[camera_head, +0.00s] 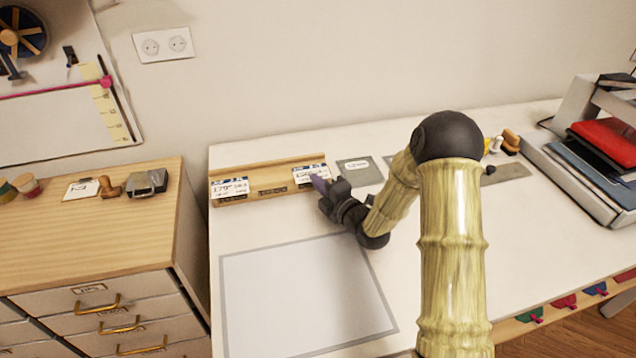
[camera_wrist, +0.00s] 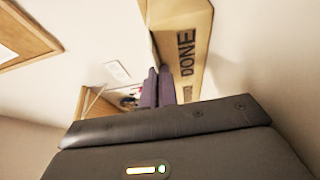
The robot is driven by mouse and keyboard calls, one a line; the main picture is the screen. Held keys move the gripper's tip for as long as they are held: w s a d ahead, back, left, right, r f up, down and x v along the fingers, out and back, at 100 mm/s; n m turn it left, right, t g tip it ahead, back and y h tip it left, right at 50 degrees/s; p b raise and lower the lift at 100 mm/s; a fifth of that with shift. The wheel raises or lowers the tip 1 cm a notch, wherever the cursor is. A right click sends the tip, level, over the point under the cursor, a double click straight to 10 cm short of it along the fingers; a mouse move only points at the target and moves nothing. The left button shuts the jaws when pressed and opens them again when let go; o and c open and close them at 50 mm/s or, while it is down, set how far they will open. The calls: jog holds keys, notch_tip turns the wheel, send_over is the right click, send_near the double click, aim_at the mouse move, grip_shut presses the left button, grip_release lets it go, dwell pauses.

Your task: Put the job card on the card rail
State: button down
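The card rail (camera_head: 262,172) is a long wooden strip at the back left of the white table. One white card with dark print (camera_head: 230,188) stands at its left end. Another printed white card (camera_head: 310,173) is at its right end, right beside my gripper (camera_head: 320,184); I cannot tell which is the job card. In the wrist view the purple fingers (camera_wrist: 158,88) are close together beside the rail's wooden face (camera_wrist: 180,15) marked DONE. No card shows clearly between them, and the fingertips' grip is hard to make out.
A grey-bordered white mat (camera_head: 305,300) lies in front of the rail. A grey plate with a label (camera_head: 359,171) lies right of it. Document trays (camera_head: 580,165) with folders stand far right. A wooden drawer cabinet (camera_head: 90,235) is at left.

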jog(key=c, duration=1.7)
grip_release()
jog(key=shift+r+p, duration=0.15)
jog(key=shift+p, duration=0.2)
jog(key=b+v, duration=0.2)
jog(key=v, duration=1)
jog(key=shift+d+b, duration=0.1)
jog(key=shift+b, duration=0.2)
jog(key=shift+w, duration=0.1)
